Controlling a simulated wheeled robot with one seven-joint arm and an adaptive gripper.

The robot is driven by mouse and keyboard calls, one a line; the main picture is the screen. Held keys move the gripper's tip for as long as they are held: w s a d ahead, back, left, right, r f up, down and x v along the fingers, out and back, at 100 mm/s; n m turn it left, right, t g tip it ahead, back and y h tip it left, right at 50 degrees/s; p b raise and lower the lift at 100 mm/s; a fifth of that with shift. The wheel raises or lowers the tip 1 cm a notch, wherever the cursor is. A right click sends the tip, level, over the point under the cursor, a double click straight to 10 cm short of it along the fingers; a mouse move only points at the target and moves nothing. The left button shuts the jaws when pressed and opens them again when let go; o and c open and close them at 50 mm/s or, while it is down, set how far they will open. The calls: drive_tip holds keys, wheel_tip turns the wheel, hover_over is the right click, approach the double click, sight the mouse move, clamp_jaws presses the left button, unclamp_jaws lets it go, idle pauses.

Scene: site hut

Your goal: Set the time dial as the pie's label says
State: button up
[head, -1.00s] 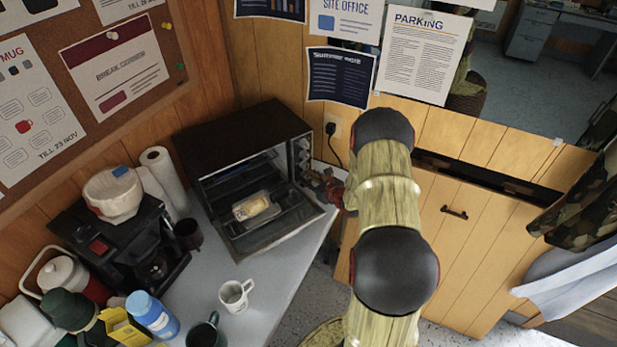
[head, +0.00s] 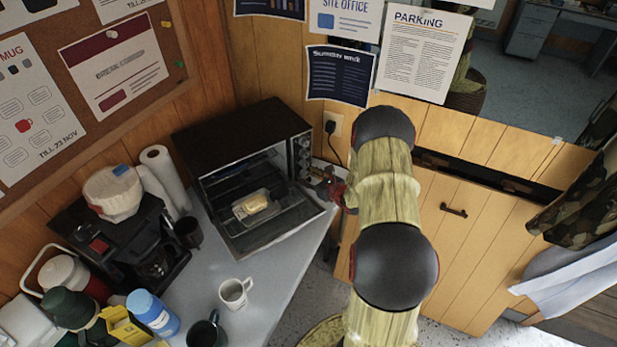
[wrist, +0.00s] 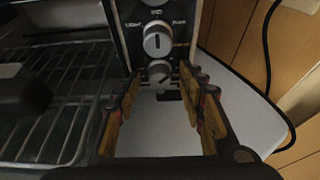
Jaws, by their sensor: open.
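The toaster oven (head: 240,135) stands on the grey counter with its door open. The pie (head: 255,203), pale yellow in a light tray, sits at the oven's opening; its label is too small to read. The oven's knobs run down the panel on its right. In the wrist view the middle knob (wrist: 157,40) has its mark about upright, and the lowest knob (wrist: 160,72) has a slanted mark. I cannot tell which is the time dial. My gripper (wrist: 160,82) is open and empty, its fingertips either side of and just below the lowest knob. It also shows beside the panel in the head view (head: 325,184).
A coffee maker (head: 125,245) is left of the oven. A black cable (wrist: 268,60) hangs right of the panel.

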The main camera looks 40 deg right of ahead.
drive_tip(key=shift+s, duration=0.1)
drive_tip(key=v, duration=1.2)
